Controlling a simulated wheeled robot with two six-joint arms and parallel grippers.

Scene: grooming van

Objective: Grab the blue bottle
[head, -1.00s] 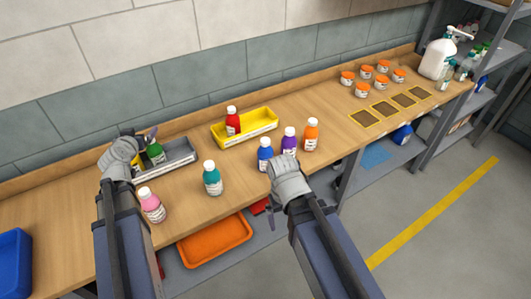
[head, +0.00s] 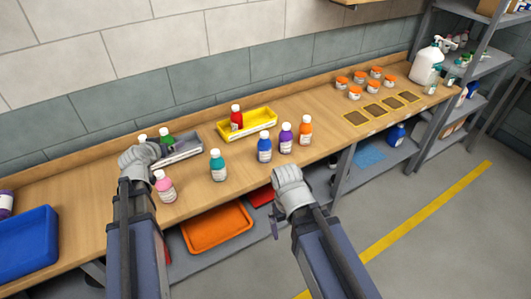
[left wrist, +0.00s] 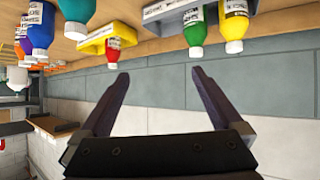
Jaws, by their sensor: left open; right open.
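The blue bottle (head: 264,149) with a white cap stands upright on the wooden bench, between a teal bottle (head: 217,167) and a purple bottle (head: 286,139). It also shows upside down at the upper left of the left wrist view (left wrist: 41,28). My right gripper (head: 287,174) is open and empty, at the bench's front edge, nearer to me than the blue bottle and apart from it in the picture. My left gripper (head: 136,156) is open and empty near the grey tray, well left of the blue bottle. Its two fingers (left wrist: 158,82) show spread in the left wrist view.
An orange bottle (head: 305,130) and a pink bottle (head: 165,187) stand on the bench. A yellow tray (head: 262,127) holds a red bottle (head: 236,118). The grey tray (head: 188,151) holds a green bottle and a yellow one. A blue tray (head: 28,240) is at far left.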

